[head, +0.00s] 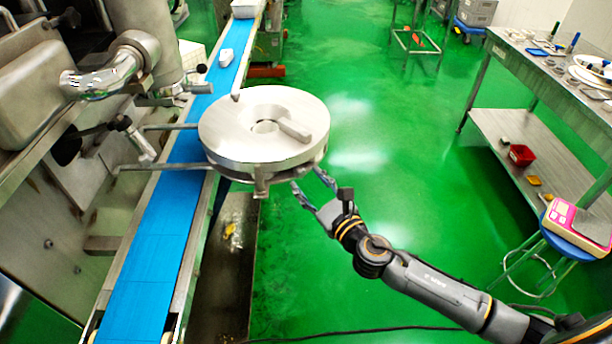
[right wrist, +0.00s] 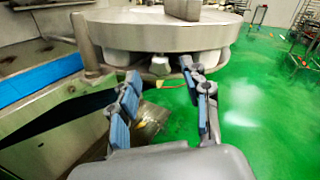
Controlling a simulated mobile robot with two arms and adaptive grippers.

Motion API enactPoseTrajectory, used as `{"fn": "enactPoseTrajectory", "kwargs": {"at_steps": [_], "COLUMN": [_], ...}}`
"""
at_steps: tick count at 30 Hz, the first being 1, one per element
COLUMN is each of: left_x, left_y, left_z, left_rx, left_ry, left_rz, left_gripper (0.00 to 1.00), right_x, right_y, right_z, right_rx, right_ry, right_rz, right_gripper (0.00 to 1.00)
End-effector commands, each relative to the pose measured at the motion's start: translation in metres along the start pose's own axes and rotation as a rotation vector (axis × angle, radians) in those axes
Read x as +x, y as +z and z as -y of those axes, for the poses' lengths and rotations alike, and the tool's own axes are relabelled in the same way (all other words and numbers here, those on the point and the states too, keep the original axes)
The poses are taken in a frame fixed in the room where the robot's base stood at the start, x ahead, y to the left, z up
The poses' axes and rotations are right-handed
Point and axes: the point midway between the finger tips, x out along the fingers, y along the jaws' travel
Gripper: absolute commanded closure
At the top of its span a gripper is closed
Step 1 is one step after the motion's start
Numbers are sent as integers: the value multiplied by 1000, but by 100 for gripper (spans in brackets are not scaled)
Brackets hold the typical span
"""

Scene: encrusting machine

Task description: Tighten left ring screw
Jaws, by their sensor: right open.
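A round metal ring unit (head: 228,133) with a central hole stands out over the conveyor's right side on two rods. A small dark knob (head: 236,97) sits at its far left rim. A small metal fitting (head: 261,188) hangs under the near rim; it also shows in the right wrist view (right wrist: 160,66). I cannot tell which part is the left ring screw. My right gripper (head: 310,182) is open and empty, just right of and below the near rim. In the right wrist view its open fingers (right wrist: 160,76) point toward the fitting, apart from it. My left gripper is not in view.
A steel table (head: 540,65) and a blue stool (head: 575,238) with a pink scale (head: 566,217) stand at right. The green floor between is clear.

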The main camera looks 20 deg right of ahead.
Motion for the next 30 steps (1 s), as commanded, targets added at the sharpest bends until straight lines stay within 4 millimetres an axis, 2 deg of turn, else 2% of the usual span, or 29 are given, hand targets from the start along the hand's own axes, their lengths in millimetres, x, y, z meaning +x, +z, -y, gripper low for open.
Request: {"fn": "enactPoseTrajectory", "kwargs": {"at_steps": [5, 14, 17, 21, 22, 30], "left_x": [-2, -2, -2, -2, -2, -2], "left_y": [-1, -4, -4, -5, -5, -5], "left_z": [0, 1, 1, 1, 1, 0], "left_rx": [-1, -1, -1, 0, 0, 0], "left_ry": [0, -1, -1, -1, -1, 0], "left_rz": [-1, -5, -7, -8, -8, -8], "left_gripper": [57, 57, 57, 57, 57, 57], "right_x": [15, 17, 17, 17, 17, 17], "right_y": [0, -1, -1, 0, -1, 0], "right_z": [0, 0, 0, 0, 0, 0], "right_rx": [1, 1, 1, 1, 1, 18], "right_ry": [0, 1, 1, 1, 0, 0], "right_rz": [0, -1, -1, -1, -1, -1], "right_gripper": [52, 52, 69, 97, 100, 100]}}
